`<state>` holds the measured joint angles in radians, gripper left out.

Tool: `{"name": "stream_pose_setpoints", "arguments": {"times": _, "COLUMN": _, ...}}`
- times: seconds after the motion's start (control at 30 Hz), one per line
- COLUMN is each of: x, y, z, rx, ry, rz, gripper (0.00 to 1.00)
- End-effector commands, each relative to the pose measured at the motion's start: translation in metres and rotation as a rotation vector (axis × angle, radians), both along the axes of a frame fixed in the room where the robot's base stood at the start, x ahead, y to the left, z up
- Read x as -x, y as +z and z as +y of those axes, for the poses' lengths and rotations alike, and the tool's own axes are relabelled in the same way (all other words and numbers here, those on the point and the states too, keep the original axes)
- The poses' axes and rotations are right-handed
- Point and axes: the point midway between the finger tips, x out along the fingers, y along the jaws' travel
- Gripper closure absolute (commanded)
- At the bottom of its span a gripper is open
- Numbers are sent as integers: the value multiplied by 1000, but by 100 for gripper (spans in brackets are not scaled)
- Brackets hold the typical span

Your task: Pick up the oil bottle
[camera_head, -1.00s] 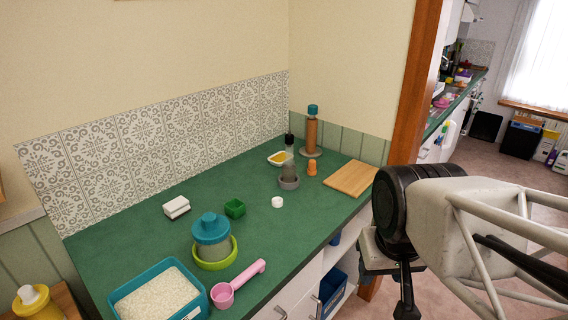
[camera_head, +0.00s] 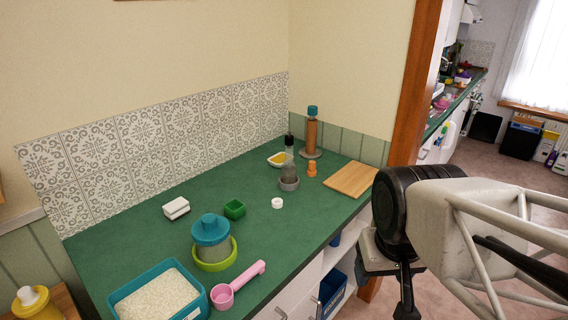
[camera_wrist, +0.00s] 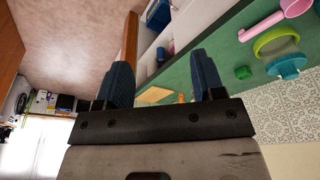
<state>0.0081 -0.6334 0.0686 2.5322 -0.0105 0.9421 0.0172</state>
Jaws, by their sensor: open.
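A slim bottle with a dark cap (camera_head: 289,141), which looks like the oil bottle, stands upright toward the far end of the green counter in the head view. Its lower part overlaps a grey round piece (camera_head: 289,184), and I cannot tell whether it stands in or behind it. My gripper (camera_wrist: 163,82) is open and empty in the wrist view, its two blue fingers apart. It is off the counter's front side, well away from the bottle. I cannot make out the bottle in the wrist view.
Close to the bottle are a tall brown cylinder with teal top (camera_head: 312,130), a small orange item (camera_head: 312,170), a yellow-filled dish (camera_head: 277,160) and a wooden board (camera_head: 351,179). A teal-lidded jar (camera_head: 211,232), rice tub (camera_head: 116,299) and pink scoop (camera_head: 222,296) sit nearer. A wooden post (camera_head: 414,85) stands right.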

Motion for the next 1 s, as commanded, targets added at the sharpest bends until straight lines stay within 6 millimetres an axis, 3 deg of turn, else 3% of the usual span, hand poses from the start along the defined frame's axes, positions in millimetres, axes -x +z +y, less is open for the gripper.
{"name": "stream_pose_setpoints", "arguments": {"times": 0.27, "x": -7, "y": 1, "z": -1, "rx": 4, "ry": -1, "rz": -12, "gripper": 38}}
{"name": "stream_pose_setpoints", "arguments": {"times": 0.47, "x": -43, "y": 4, "z": -5, "rx": 26, "ry": -4, "rz": -82, "gripper": 38}}
{"name": "stream_pose_setpoints", "arguments": {"times": 0.67, "x": -114, "y": 10, "z": -11, "rx": 60, "ry": 1, "rz": -224, "gripper": 38}}
{"name": "stream_pose_setpoints", "arguments": {"times": 1.0, "x": -252, "y": 16, "z": -12, "rx": 87, "ry": 48, "rz": -515, "gripper": 38}}
